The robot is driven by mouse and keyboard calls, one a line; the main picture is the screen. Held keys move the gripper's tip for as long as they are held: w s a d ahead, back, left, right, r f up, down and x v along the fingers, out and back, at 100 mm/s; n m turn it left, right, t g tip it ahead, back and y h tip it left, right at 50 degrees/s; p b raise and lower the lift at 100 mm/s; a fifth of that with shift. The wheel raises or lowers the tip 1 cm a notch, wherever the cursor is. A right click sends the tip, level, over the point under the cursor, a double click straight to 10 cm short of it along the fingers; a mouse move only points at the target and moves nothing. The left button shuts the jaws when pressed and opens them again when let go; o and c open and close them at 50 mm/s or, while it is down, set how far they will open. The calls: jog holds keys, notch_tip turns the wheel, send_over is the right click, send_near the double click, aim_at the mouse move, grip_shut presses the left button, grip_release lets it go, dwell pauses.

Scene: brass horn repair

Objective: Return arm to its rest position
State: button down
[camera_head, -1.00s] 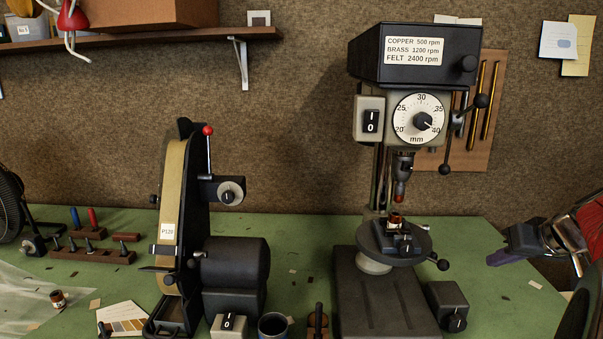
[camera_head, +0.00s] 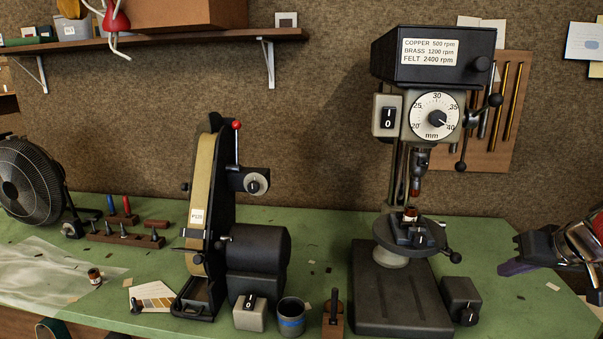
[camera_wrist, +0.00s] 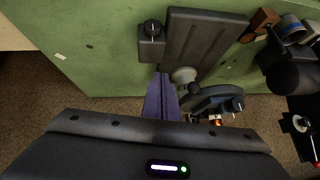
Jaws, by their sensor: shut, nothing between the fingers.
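My gripper (camera_head: 519,256) is at the right edge in the head view, over the right part of the green bench (camera_head: 530,300). Its fingers are together, with nothing held. In the wrist view the purple fingers of my gripper (camera_wrist: 161,98) point toward the drill press. The drill press (camera_head: 432,60) stands right of centre in the head view. A small copper-coloured part (camera_head: 410,213) sits in the clamp on its round table (camera_head: 390,243), below the spindle. The dial reads near 40.
A belt sander (camera_head: 258,248) stands left of the press. A fan (camera_head: 28,185), a rack of small tools (camera_head: 120,238), a small brown jar (camera_head: 95,277) and a blue-banded cup (camera_head: 291,318) are on the bench. A shelf (camera_head: 160,42) runs along the wall above.

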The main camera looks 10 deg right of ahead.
jog(key=s+a+f+n+g+y, duration=0.1)
jog(key=a+f+n+g, duration=0.1)
jog(key=a, duration=2)
jog(key=s+a+f+n, duration=0.1)
jog(key=s+a+f, duration=0.1)
jog(key=s+a, duration=0.3)
jog(key=s+a+f+n, duration=0.1)
jog(key=s+a+f, duration=0.2)
jog(key=s+a, duration=0.3)
jog(key=a, duration=0.3)
jog(key=shift+a+f, duration=0.25)
jog(key=c, duration=2.5)
grip_release()
jog(key=shift+c, duration=0.2)
